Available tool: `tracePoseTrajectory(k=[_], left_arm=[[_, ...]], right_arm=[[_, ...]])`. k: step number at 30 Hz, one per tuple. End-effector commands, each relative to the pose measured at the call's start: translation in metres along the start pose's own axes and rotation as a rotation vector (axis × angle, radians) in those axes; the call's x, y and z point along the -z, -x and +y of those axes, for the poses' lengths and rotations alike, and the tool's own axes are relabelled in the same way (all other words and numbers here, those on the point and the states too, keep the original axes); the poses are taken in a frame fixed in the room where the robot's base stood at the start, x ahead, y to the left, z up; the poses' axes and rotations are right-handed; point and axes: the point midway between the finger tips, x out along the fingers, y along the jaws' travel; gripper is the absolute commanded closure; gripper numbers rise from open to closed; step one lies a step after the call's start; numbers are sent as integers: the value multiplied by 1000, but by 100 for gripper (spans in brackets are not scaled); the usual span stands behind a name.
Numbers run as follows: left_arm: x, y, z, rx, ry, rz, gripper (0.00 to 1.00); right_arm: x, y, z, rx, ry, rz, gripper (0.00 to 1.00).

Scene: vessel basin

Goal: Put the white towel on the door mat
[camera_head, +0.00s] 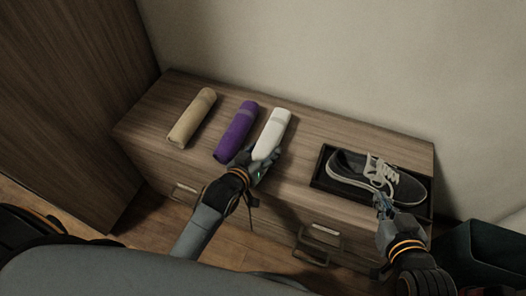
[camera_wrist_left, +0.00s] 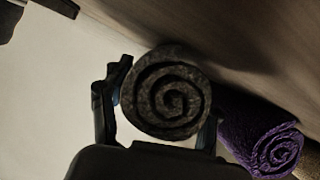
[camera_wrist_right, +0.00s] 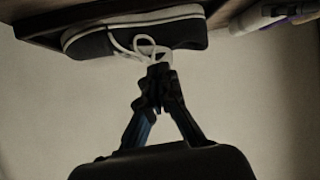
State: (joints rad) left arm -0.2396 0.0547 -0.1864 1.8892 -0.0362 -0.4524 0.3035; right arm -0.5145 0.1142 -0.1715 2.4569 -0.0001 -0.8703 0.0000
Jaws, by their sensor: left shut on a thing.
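The white towel (camera_head: 271,134) is a roll lying on the wooden cabinet, at the right end of a row of rolled towels. My left gripper (camera_head: 260,165) is shut on the near end of the white towel. In the left wrist view the towel's spiral end (camera_wrist_left: 170,95), dark in shadow, sits between the fingers. My right gripper (camera_wrist_right: 158,75) has its fingertips together, just in front of the shoe's laces; I see nothing held in it. No door mat is in view.
A purple towel (camera_head: 236,131) and a tan towel (camera_head: 192,118) lie left of the white one. A grey shoe (camera_head: 375,177) sits in a black tray (camera_head: 320,176) on the cabinet's right end. Drawer handles (camera_head: 320,243) stick out in front. A dark bin (camera_head: 490,245) stands at right.

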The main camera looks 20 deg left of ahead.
Motion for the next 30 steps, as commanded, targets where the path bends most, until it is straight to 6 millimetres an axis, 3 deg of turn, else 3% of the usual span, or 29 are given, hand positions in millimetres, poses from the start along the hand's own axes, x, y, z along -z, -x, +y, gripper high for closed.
tracePoseTrajectory(k=[9, 10, 13, 26, 30], left_arm=[[-2, -1, -1, 0, 0, 0, 73], [-2, -1, -1, 0, 0, -1, 34], [-2, -1, -1, 0, 0, 0, 16], [0, 3, 0, 0, 0, -1, 16], [1, 18, 0, 1, 0, -2, 16]], right_arm=[[1, 0, 0, 0, 0, 3, 100], [1, 0, 0, 0, 0, 4, 100], [1, 0, 0, 0, 0, 3, 100], [0, 1, 0, 0, 0, -8, 100], [-21, 7, 4, -8, -1, -121, 100]])
